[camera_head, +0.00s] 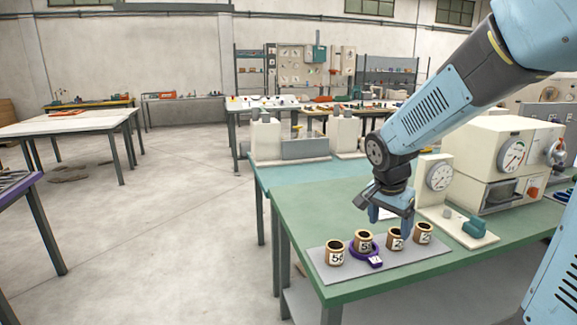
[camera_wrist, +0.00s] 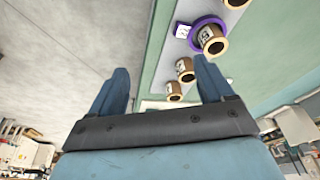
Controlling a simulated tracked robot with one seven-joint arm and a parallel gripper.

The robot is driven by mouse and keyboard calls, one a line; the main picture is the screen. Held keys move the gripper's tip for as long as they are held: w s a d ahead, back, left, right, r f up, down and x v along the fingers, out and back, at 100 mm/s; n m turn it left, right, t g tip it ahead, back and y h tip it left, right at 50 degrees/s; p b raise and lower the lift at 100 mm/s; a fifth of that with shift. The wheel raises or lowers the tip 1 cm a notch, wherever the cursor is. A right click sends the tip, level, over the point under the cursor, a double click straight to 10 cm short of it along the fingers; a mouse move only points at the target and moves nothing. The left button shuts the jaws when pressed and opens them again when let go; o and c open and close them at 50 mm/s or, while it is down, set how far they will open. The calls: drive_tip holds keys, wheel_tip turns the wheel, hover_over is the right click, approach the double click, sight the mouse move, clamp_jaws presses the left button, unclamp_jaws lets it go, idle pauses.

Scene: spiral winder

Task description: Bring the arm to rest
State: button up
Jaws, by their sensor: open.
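My gripper (camera_head: 391,212) hangs from my blue arm over the green table, just above and behind the row of labelled spools. In the wrist view my gripper (camera_wrist: 160,85) shows two blue fingers spread apart with nothing between them. A spool marked 54 (camera_head: 335,253) stands at the left of a grey plate (camera_head: 405,262). Beside it another spool (camera_head: 364,241) stands in a purple ring (camera_head: 374,262) with a tag. Whether a finger touches a spool is unclear.
A cream machine with dials (camera_head: 507,160) stands on the green table (camera_head: 316,205) to the right, with a smaller dial gauge (camera_head: 439,177) beside it. Another bench with cream blocks (camera_head: 266,140) adjoins behind. The concrete floor (camera_head: 170,230) to the left is clear.

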drive_tip(key=s+r+n+t+y, duration=0.1)
drive_tip(key=s+r+n, duration=0.4)
drive_tip(key=s, duration=0.3)
drive_tip(key=s+r+n+t+y, duration=0.1)
drive_tip(key=s+r+n+t, duration=0.1)
drive_tip(key=s+r+n, duration=0.3)
drive_tip(key=s, duration=0.4)
drive_tip(key=shift+a+r, duration=0.35)
drive_tip(key=shift+r, duration=0.05)
drive_tip(key=shift+s, duration=0.1)
drive_tip(key=shift+c, duration=0.3)
